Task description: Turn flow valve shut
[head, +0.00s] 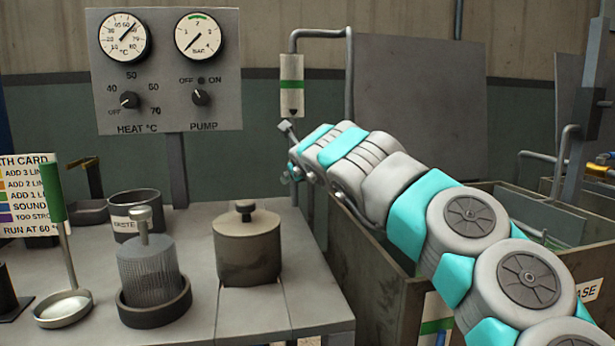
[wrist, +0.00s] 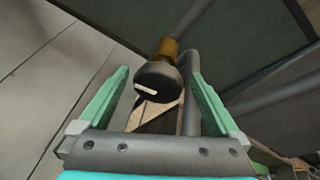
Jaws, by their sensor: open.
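The flow valve shows in the wrist view as a dark round knob (wrist: 158,84) with a pale pointer line, on a brass-coloured body beside a grey pipe. My gripper (wrist: 157,66) is open, with one green finger on each side of the knob. The pale pointer line lies across the knob, tilted slightly. I cannot tell whether either finger touches the knob. In the head view my gripper (head: 288,152) is at the pipe below the green-banded flow tube (head: 291,97). The knob is not clearly visible there.
A gauge panel (head: 165,115) with heat and pump knobs stands at the left. The bench (head: 255,310) holds a lidded pot (head: 248,250), a mesh basket (head: 148,275) in a dish and a ladle (head: 62,305). A deep bin (head: 375,270) stands below my arm.

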